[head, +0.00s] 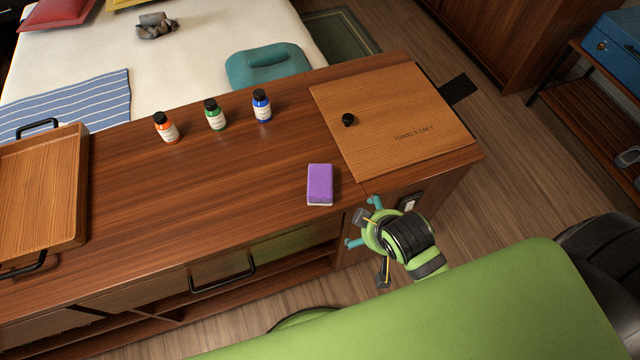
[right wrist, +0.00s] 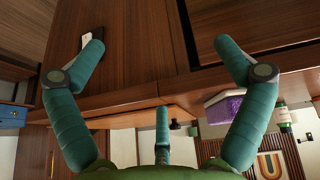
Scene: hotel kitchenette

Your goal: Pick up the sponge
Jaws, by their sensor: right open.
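The purple sponge (head: 320,183), with a pale underside, lies flat on the wooden counter near its front edge, left of the lidded section. My right gripper (head: 364,222) is open and empty, just beyond the counter's front edge, below and right of the sponge in the head view. In the right wrist view the open teal fingers face the cabinet front. The sponge (right wrist: 222,110) shows there partly hidden behind the right-hand finger, outside the gap between the fingers. My left gripper is not in view.
Orange (head: 166,128), green (head: 214,115) and blue (head: 262,106) bottles stand behind the sponge. A "TOWELS ONLY" lid (head: 400,110) with a black knob lies to its right. A wooden tray (head: 78,190) sits far left. The counter left of the sponge is clear.

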